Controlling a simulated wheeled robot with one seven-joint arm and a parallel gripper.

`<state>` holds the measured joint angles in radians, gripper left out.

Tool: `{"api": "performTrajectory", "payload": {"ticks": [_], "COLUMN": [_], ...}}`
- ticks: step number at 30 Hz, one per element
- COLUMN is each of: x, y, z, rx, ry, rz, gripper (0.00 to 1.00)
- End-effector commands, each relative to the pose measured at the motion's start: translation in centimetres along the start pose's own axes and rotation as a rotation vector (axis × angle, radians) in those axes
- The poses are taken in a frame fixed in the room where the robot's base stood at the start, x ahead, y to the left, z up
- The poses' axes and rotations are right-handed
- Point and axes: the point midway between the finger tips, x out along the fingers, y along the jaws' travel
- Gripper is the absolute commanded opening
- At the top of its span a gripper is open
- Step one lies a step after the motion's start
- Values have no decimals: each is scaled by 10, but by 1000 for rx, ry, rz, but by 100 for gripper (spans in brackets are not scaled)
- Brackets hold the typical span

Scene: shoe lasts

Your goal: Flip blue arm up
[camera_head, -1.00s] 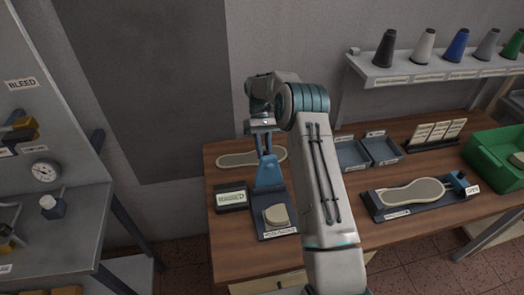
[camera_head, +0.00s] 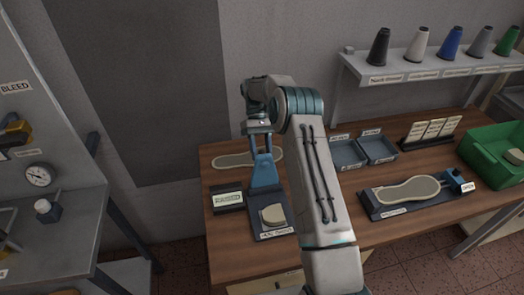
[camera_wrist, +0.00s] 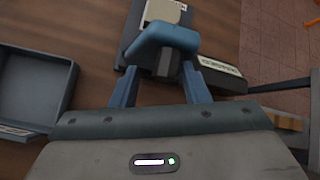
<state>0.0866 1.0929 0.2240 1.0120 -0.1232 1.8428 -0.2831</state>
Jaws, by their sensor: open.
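The blue arm (camera_head: 264,173) stands raised at the back of a dark base labelled as a heel gauge (camera_head: 270,233). A pale beige block (camera_head: 273,214) lies on that base, in front of the arm. My gripper (camera_head: 262,150) points down over the arm's top, fingers open. In the wrist view the arm's wide blue top (camera_wrist: 160,40) lies at and just beyond the fingertips of my gripper (camera_wrist: 160,75). Whether a finger touches it cannot be told. A small sign left of the base reads RAISED (camera_head: 228,198).
A flat sole shape (camera_head: 232,160) lies behind the sign. Blue-grey trays (camera_head: 347,153) stand right of my arm, and one (camera_wrist: 35,90) shows in the wrist view. A sole fixture (camera_head: 405,195) and a green crate (camera_head: 495,150) are farther right. The wooden table's front left is clear.

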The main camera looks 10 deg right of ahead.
Motion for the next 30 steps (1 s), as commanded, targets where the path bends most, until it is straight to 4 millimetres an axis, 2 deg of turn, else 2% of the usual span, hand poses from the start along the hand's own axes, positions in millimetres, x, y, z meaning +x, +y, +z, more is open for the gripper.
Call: {"api": "performTrajectory", "payload": {"ticks": [8, 14, 15, 30], "x": [-4, -23, -29, -34], "y": [-3, -9, -10, 37], "z": [2, 20, 27, 126], "rx": [-2, 0, 1, 4], "ry": [4, 6, 6, 3], "rz": [0, 1, 1, -3], "gripper": [42, 42, 42, 42]}}
